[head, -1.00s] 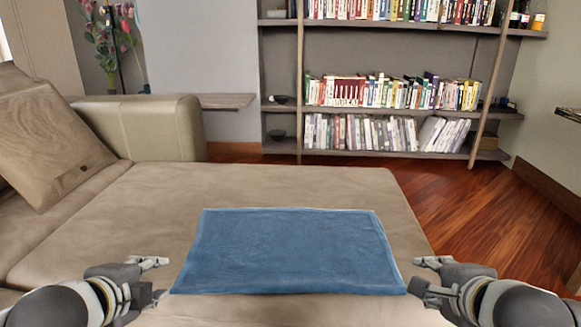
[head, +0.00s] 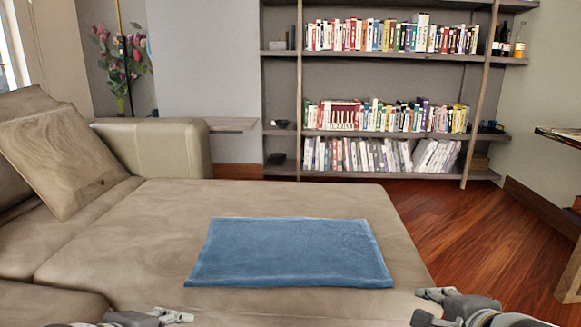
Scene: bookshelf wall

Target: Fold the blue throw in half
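The blue throw (head: 290,252) lies flat and spread out on the beige sofa seat (head: 150,240), as a single rectangle with a paler edge. My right gripper (head: 418,305) is at the bottom right, in front of and to the right of the throw's near right corner. Its fingers are apart and empty. My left gripper (head: 185,319) is at the bottom edge, in front of the throw's near left corner. Its upper finger shows, and the lower part is cut off by the frame. Neither gripper touches the throw.
A cushion (head: 65,160) and an armrest (head: 160,147) are on the left of the sofa. A bookshelf (head: 385,90) stands at the back wall. Wooden floor (head: 450,225) is open to the right, with a table (head: 568,205) at the right edge. The seat around the throw is bare.

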